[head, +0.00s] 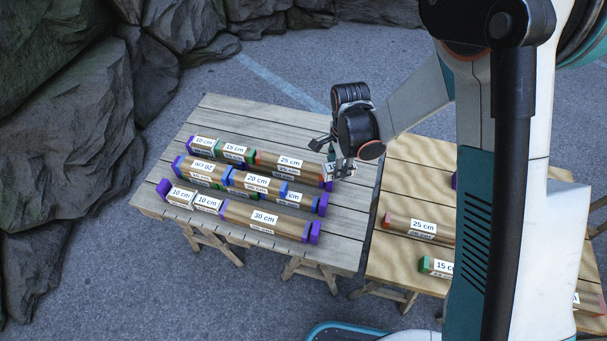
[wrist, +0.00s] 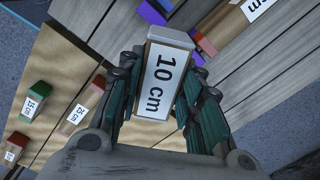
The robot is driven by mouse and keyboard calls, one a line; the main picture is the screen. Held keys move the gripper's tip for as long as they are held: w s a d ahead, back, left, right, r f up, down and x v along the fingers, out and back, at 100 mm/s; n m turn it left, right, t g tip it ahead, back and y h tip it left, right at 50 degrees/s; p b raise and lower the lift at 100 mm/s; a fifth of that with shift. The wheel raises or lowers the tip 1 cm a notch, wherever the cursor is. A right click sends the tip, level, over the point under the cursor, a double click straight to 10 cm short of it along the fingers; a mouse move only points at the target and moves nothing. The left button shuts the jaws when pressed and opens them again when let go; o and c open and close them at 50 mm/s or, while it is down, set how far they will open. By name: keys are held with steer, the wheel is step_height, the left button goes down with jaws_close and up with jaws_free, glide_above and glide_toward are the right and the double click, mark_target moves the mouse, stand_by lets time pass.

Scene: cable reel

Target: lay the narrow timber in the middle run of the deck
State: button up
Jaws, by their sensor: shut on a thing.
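My gripper (head: 340,168) is shut on a short timber labelled 10 cm (wrist: 165,85). The timber's pale end points up in the wrist view, and it is held above the deck (head: 340,235) near its right edge. In the head view only its label shows. I cannot tell how wide any gap there is.
The far run holds a 25 cm timber (head: 287,164) and shorter ones; the near run holds a 30 cm timber (head: 264,218) and two 10 cm ones. A second table on the right carries loose timbers, including a 25 cm one (head: 420,227). Rocks (head: 70,180) stand at left.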

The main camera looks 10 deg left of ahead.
steer(key=s+a+f+m, duration=0.3)
steer(key=a+m, duration=0.3)
steer(key=a, duration=0.4)
steer(key=f+b, duration=0.1)
steer(key=f, duration=0.1)
steer(key=f+b, duration=0.1)
steer(key=f, duration=0.1)
steer(key=f+b, duration=0.2)
steer(key=f, duration=0.1)
steer(key=shift+s+d, duration=0.15)
steer(key=shift+d, duration=0.1)
steer(key=shift+f+b, duration=0.6)
steer(key=shift+b, duration=0.05)
steer(key=shift+a+f+b, duration=0.1)
steer(key=shift+f+b, duration=0.2)
steer(key=shift+b, duration=0.2)
steer(key=o, duration=1.1)
steer(key=shift+o, duration=0.2)
steer(key=shift+r, duration=0.1)
step_height(320, 180, up, 12)
